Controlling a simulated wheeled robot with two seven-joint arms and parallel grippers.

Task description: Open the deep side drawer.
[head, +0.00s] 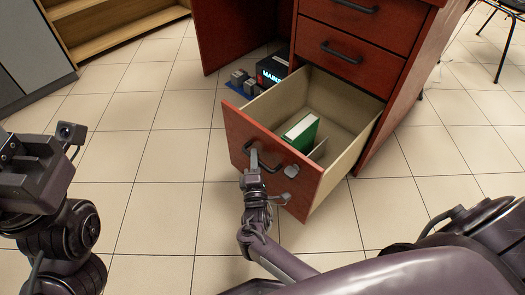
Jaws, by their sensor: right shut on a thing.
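The deep side drawer (335,112) is the bottom drawer of the red desk and stands pulled far out. Its red front (240,130) has a dark bar handle (272,165). A green binder or book (300,133) stands inside, and most of the drawer floor is bare. My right gripper (256,160) is at the left part of the handle, shut on it. My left gripper (72,140) is at the left edge of the head view, away from the desk; its finger gap does not show clearly.
Two upper drawers (350,50) of the desk are shut. A dark box with lettering (272,71) and small grey blocks (244,82) on a blue base lie on the floor left of the drawer. A shelf (110,25) and grey cabinet (30,50) stand upper left. Tiled floor is clear at left and right.

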